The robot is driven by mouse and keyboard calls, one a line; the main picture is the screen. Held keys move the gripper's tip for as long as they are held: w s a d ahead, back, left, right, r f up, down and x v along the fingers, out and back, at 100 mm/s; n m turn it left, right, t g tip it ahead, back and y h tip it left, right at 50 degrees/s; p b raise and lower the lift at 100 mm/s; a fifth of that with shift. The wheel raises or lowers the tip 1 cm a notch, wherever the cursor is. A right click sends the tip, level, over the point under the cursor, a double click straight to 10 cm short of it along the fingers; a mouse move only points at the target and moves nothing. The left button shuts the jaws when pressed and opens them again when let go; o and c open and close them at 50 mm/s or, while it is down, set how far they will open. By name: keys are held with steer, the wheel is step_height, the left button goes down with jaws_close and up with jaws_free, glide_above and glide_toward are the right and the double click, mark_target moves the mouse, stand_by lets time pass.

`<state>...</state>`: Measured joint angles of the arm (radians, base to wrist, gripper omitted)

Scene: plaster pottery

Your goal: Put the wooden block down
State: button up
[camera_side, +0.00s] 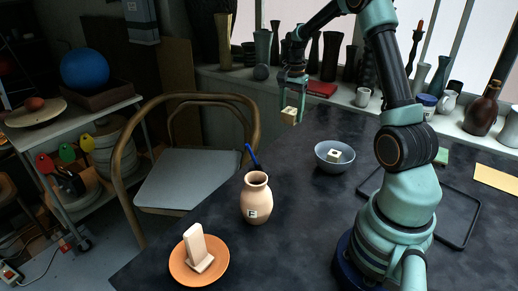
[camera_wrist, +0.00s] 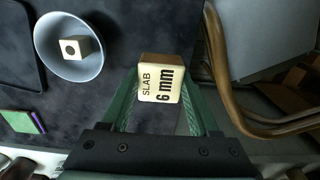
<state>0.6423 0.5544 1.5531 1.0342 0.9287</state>
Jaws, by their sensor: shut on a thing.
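The wooden block (camera_side: 289,116) is pale and hangs below my gripper (camera_side: 291,100) in the side view, above the far left part of the dark table (camera_side: 310,215). In the wrist view the block (camera_wrist: 160,84) shows a cream face printed "SLAB 6 mm" and a brown wooden side. My gripper's green fingers (camera_wrist: 160,98) are shut on it, one on each side. Dark tabletop lies beyond it in that view, and the table's edge is close to its right.
A grey bowl (camera_side: 321,164) with a small pale cube (camera_side: 334,156) stands right of the block. A beige vase (camera_side: 256,203) and an orange plate (camera_side: 183,275) stand nearer the camera. A wooden chair (camera_side: 187,181) is beyond the table's left edge. The mid-table has bare room.

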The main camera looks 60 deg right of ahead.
mark_target(288, 151)
step_height(288, 151, down, 11)
steer(key=shift+f, duration=0.1)
stand_by(0.3)
steer(key=shift+f, duration=0.1)
steer(key=o, duration=1.4)
steer(key=shift+c, duration=0.2)
